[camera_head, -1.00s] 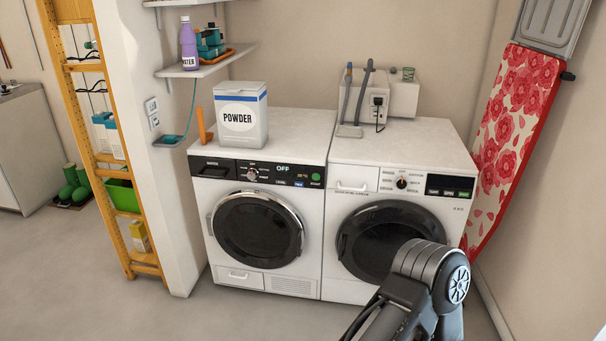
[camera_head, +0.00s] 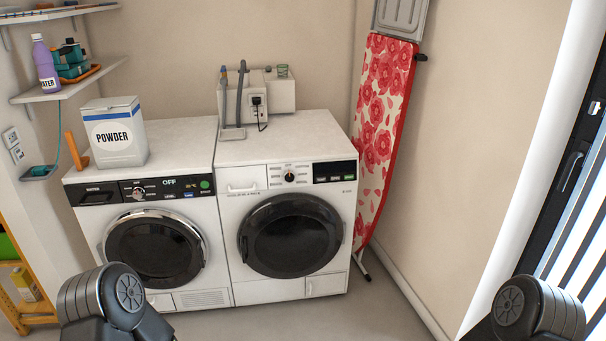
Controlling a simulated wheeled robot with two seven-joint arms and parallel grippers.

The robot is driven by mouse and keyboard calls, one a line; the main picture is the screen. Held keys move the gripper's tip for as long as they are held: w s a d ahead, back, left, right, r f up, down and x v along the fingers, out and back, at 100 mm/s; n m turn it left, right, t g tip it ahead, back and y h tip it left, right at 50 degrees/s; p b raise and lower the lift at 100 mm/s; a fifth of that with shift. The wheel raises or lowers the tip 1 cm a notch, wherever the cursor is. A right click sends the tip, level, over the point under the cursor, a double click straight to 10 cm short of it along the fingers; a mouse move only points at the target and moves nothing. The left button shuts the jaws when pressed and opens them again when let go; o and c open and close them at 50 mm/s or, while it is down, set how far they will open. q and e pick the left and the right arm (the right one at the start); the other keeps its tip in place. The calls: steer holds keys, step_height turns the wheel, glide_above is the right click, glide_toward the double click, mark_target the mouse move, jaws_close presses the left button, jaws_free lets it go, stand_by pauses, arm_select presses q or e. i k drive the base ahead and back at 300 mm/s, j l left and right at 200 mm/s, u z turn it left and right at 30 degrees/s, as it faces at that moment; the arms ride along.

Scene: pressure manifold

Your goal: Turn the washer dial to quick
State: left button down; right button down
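Two white front-loading machines stand side by side. The right machine (camera_head: 328,208), which looks like the washer, has a pale panel with a drawer at its upper left and a round dark door (camera_head: 291,236). Its dial (camera_head: 289,177) is a small black knob with a red mark, left of a black display (camera_head: 335,171). The labels around it are too small to read. The left machine (camera_head: 222,262) has a black panel reading OFF and a silvery dial (camera_head: 138,194). Parts of both my arms show at the bottom corners; neither gripper is in view.
A POWDER box (camera_head: 115,132) stands on the left machine. A floral ironing board (camera_head: 384,125) leans at the right wall. Floor in front is clear; a glazed door (camera_head: 570,180) is at far right.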

mark_target(289, 176)
steer(key=i+l, duration=0.35)
steer(key=i+l+z, duration=0.1)
steer(key=i+l, duration=0.25)
steer(key=i, duration=0.15)
steer(key=i+l+z, duration=0.1)
steer(key=i+l, duration=0.2)
steer(key=i, duration=0.15)
steer(key=i+l, duration=0.3)
steer(key=i, duration=0.15)
